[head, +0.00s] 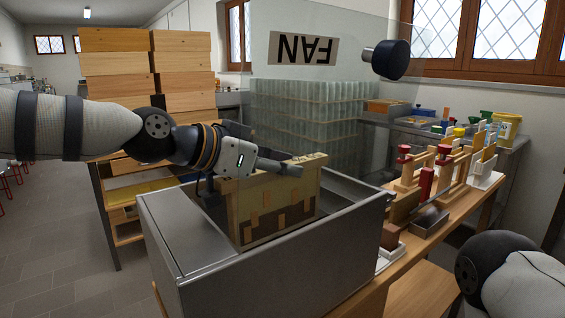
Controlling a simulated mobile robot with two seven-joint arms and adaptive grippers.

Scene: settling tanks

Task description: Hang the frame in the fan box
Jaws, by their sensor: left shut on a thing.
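The frame (275,207) is a wooden frame with a pale top bar and a face of yellow, tan and brown patches. It stands roughly upright in the opening of the fan box (290,262), a grey metal box with an open top. The frame's lower edge shows just above the near rim; I cannot tell whether its top bar rests on anything. My left gripper (268,168) comes in from the left and is shut on the frame's top bar. My right gripper is out of view; only part of that arm shows at the lower right.
A clear panel with an upside-down FAN label (303,48) and a dark round knob (390,60) rises behind the box. Wooden boxes (117,62) are stacked at the left back. The wooden bench (441,245) at right is crowded with fixtures, including red-topped ones.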

